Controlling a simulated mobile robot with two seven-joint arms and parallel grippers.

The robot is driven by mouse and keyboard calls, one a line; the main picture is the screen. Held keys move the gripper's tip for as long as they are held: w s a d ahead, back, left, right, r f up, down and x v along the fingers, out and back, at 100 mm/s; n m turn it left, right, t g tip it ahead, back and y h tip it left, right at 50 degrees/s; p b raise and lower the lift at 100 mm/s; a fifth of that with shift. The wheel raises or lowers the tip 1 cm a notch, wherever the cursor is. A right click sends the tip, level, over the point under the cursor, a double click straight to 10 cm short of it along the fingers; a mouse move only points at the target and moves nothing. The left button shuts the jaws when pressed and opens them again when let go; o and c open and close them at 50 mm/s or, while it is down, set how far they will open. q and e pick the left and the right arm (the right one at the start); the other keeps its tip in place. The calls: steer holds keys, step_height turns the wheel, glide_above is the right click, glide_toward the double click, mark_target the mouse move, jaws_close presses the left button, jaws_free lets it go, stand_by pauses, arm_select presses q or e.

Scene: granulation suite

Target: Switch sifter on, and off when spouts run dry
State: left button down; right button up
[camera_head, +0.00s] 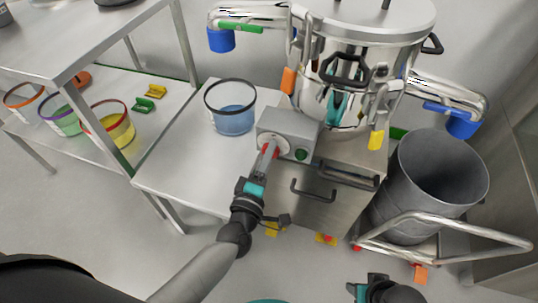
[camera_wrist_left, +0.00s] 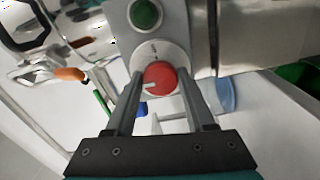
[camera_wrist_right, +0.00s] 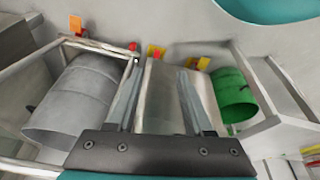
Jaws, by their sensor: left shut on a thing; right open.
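The steel sifter (camera_head: 365,55) stands at the top centre, with a blue-ended spout (camera_head: 221,40) at left and another blue-ended spout (camera_head: 462,124) at right. No stream shows at either spout; their mouths are hidden. A grey control box (camera_head: 287,128) carries a dark green button (camera_head: 301,155) and a red knob (camera_wrist_left: 160,77) with a white mark. My left gripper (camera_head: 268,150) is shut on the red knob, a finger on either side in the left wrist view. My right gripper (camera_wrist_right: 158,75) is open and empty, low over the floor; only part shows in the head view.
A clear bucket (camera_head: 231,94) with blue contents stands on the table below the left spout. A grey drum (camera_head: 425,180) on a tubular-handled trolley (camera_head: 450,222) stands below the right spout. Orange, purple and yellow tubs (camera_head: 110,123) sit on the lower shelf at left.

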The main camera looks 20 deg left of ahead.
arm_select(q)
steer(key=shift+c, duration=1.3)
jaws_free()
steer(key=s+p, duration=0.3)
steer(key=s, duration=1.2)
steer(key=shift+a, duration=0.25)
arm_select(e)
steer(key=s+f+g, duration=0.1)
steer(key=s+f, duration=0.2)
steer(key=f, duration=0.3)
steer(key=shift+d, duration=0.35)
arm_select(q)
steer(key=shift+s, duration=0.1)
arm_select(e)
steer(key=shift+s, duration=0.1)
